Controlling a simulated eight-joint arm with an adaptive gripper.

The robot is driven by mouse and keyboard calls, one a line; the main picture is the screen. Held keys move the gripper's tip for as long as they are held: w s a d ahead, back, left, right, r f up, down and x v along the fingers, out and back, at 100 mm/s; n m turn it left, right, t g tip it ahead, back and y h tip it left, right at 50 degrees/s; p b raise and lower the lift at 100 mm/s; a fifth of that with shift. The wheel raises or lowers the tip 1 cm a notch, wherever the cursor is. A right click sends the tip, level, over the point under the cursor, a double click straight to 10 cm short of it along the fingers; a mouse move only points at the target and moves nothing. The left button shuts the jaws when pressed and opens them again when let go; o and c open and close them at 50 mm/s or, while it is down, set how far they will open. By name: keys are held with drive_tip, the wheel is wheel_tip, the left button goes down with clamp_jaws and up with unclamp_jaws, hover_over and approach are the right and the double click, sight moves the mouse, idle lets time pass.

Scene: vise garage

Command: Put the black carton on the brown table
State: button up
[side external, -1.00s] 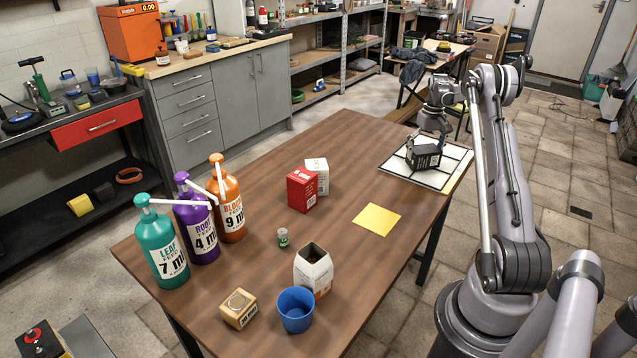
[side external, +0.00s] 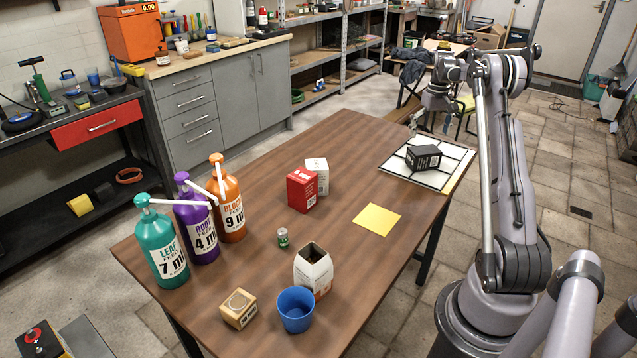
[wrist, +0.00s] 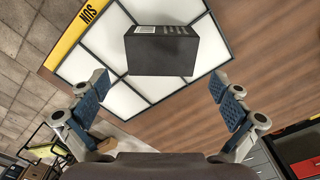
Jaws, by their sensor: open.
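The black carton (side external: 423,156) lies on a white panel with black grid lines (side external: 402,169), at the far right end of the brown table (side external: 345,160). In the wrist view the carton (wrist: 161,51) sits ahead of my gripper (wrist: 160,98), between the lines of the two fingers and apart from them. My gripper (side external: 430,118) is open and empty, above the carton in the side view. The white panel (wrist: 110,48) has a yellow strip marked "SUN" in the wrist view. Bare brown tabletop (wrist: 200,108) shows beside the panel.
A yellow square (side external: 377,219) lies near the table's right edge. A red box (side external: 301,190), a white box (side external: 318,175), a small green can (side external: 283,237), an open carton (side external: 313,271), a blue cup (side external: 296,309) and several bottles (side external: 198,222) stand on the table. The middle back is clear.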

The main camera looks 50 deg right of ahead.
sight(425, 150)
wheel_tip(425, 150, up, 3)
drive_tip(key=shift+r, duration=0.15)
drive_tip(key=w+a+r+n+t+h, duration=0.1)
drive_tip(key=w+a+r, duration=0.2)
drive_tip(key=a, duration=0.6)
drive_tip(key=w+a+r+n+t, duration=0.1)
drive_tip(key=w+a+r, duration=0.25)
drive_tip(key=a, duration=0.45)
drive_tip(key=w+a+r+n+t+h, duration=0.1)
drive_tip(key=w+a+r+n, duration=0.15)
drive_tip(key=a, duration=0.65)
drive_tip(key=s+a+f+n+t+y, duration=0.1)
drive_tip(key=s+a, duration=0.4)
drive_tip(key=a, duration=0.8)
drive_tip(key=s+a+f+n+t, duration=0.2)
drive_tip(key=s+a, duration=0.3)
drive_tip(key=a, duration=0.8)
drive_tip(key=shift+a+f+t+y, duration=0.3)
drive_tip(key=shift+f+t+y, duration=0.15)
drive_tip(key=shift+f, duration=0.4)
drive_tip(key=shift+s+a+f+n, duration=0.2)
drive_tip(key=shift+s+a+n, duration=0.05)
drive_tip(key=shift+s+a, duration=0.05)
drive_tip(key=c, duration=0.3)
drive_tip(key=shift+w+d, duration=0.1)
